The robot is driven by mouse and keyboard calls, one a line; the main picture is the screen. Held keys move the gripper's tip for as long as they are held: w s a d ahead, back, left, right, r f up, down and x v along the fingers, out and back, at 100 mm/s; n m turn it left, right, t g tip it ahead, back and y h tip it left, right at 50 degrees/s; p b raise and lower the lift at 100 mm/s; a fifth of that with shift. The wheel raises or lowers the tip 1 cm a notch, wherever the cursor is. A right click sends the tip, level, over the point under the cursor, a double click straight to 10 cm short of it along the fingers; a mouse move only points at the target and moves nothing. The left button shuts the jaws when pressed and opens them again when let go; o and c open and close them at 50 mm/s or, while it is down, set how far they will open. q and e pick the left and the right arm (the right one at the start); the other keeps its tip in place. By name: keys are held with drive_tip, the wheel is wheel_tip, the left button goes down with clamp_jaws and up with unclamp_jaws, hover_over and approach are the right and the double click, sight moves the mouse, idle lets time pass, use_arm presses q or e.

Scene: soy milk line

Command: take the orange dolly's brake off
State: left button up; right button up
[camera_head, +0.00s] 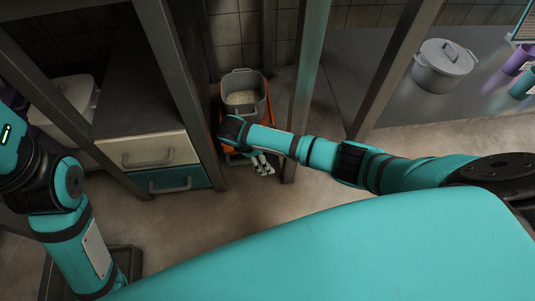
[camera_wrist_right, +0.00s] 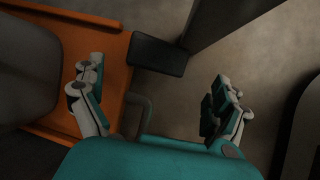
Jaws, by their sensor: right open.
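The orange dolly (camera_head: 225,106) stands on the floor beyond my right arm, under a grey bin (camera_head: 243,82) with pale contents. In the right wrist view the dolly's orange deck (camera_wrist_right: 108,55) fills the left part. A dark flat block (camera_wrist_right: 158,54) sits at its edge; I cannot tell for sure whether this is the brake pedal. A dark curved bar (camera_wrist_right: 138,113) shows just below it. My right gripper (camera_head: 262,164) points down at the dolly's near side. It is open and empty, its fingers (camera_wrist_right: 157,85) spread either side of the block and bar. My left gripper is out of view.
A steel post (camera_head: 305,85) stands close right of the dolly. A drawer cabinet (camera_head: 150,152) stands to the left. A counter with a lidded pot (camera_head: 443,65) is at the right. Floor (camera_head: 215,215) in front is clear.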

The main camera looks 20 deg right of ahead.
drive_tip(key=v, duration=0.3)
drive_tip(key=shift+a+r, duration=0.1)
drive_tip(key=shift+r, duration=0.2)
idle(0.3)
